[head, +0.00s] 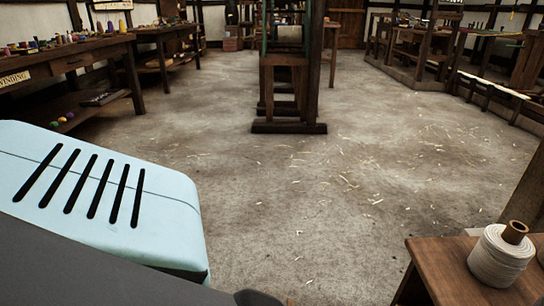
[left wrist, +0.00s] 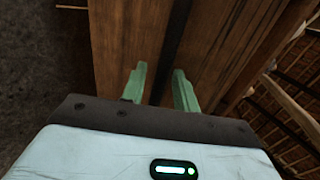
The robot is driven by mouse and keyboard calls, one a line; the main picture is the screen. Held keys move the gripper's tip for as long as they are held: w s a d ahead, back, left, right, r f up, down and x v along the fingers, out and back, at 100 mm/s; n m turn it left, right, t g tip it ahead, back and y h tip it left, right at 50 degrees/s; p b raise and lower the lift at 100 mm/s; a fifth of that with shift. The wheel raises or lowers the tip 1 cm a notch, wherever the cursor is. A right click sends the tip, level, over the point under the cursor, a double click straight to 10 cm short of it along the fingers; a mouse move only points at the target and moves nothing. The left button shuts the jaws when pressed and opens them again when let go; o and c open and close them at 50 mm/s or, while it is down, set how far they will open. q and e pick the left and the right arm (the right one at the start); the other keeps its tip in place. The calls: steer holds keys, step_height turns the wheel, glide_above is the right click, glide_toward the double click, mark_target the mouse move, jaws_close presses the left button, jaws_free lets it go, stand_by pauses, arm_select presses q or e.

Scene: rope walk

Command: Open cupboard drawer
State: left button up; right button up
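My left gripper (left wrist: 160,84) shows in the left wrist view as two pale green fingers, apart with nothing visible between them. Beyond the fingers is a brown wooden surface (left wrist: 125,40) with a dark strip running down it. It may be part of a cupboard, but I cannot tell if it is a drawer front. Whether the fingertips touch the wood is unclear. No cupboard drawer or handle can be made out in the head view. Neither gripper shows in the head view.
In the head view, a workbench (head: 66,62) with coloured spools stands at the left. A wooden frame (head: 290,127) stands mid-floor. A small wooden table (head: 448,264) with a cream twine spool (head: 499,258) is near at the lower right. The straw-strewn floor (head: 300,200) between is open.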

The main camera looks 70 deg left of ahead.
arm_select(q)
steer(key=shift+s+a, duration=0.1)
steer(key=shift+s, duration=0.2)
steer(key=p+v, duration=0.1)
steer(key=v, duration=0.6)
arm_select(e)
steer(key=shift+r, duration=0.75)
arm_select(q)
steer(key=shift+s, duration=0.1)
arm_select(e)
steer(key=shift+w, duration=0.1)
arm_select(q)
steer(key=shift+r+p, duration=0.2)
steer(key=shift+p, duration=0.15)
